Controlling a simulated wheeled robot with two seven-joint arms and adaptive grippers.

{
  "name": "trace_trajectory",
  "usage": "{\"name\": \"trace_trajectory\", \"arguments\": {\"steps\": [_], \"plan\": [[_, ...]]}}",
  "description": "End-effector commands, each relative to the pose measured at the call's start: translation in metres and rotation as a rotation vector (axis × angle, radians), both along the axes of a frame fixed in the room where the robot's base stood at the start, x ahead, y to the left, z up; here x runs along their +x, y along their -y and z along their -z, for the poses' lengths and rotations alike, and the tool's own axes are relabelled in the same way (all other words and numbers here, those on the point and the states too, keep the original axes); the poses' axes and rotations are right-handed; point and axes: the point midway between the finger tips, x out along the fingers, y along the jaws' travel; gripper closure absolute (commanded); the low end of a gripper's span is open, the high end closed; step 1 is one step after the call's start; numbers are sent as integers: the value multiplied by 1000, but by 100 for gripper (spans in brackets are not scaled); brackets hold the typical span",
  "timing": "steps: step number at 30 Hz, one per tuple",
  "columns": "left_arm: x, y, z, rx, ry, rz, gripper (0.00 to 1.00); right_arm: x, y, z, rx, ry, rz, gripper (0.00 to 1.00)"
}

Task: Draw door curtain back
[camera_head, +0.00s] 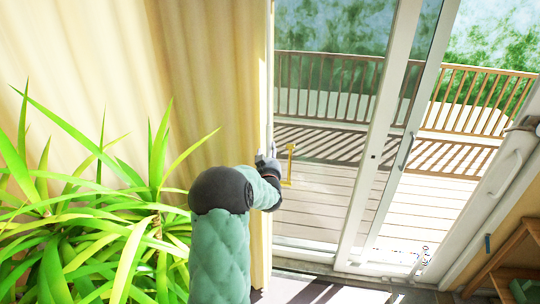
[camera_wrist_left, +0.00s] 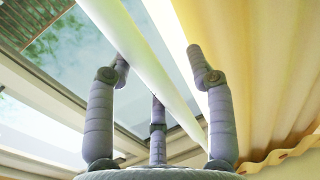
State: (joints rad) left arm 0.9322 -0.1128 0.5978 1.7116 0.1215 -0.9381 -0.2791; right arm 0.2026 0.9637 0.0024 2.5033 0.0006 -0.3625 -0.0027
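The cream door curtain (camera_head: 215,80) hangs in folds on the left of the head view, its right edge beside the glass door. It fills the right of the left wrist view (camera_wrist_left: 265,70). My left gripper (camera_head: 268,160) is at that edge, at mid-height. In the left wrist view its fingers (camera_wrist_left: 158,60) stand apart, with a white pole (camera_wrist_left: 135,55) slanting between them. I see no clear grip on pole or cloth. Part of the gripper is hidden behind my forearm. My right gripper is not in view.
A leafy green plant (camera_head: 110,235) stands in front of the curtain, close to my left arm. A yellow handle (camera_head: 289,165) is just right of the gripper. The glass door (camera_head: 325,200) looks onto a railed deck (camera_head: 410,215). A wooden shelf (camera_head: 500,262) is at lower right.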

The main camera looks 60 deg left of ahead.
Motion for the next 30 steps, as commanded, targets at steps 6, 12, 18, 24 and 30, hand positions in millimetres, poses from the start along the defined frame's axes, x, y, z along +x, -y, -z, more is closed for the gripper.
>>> {"name": "trace_trajectory", "arguments": {"steps": [6, 12, 18, 24, 30], "plan": [[0, 0, 2, -3, -2, 0, 46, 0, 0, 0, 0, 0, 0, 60], [-1, 3, 2, -3, -2, 1, 46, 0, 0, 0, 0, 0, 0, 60], [-11, 21, 1, -3, -2, 2, 46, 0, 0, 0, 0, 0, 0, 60], [-30, 55, 1, -3, -2, 1, 46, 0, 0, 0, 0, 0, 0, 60], [-47, 85, 2, -3, -2, 1, 46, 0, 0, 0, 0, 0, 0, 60]]}}
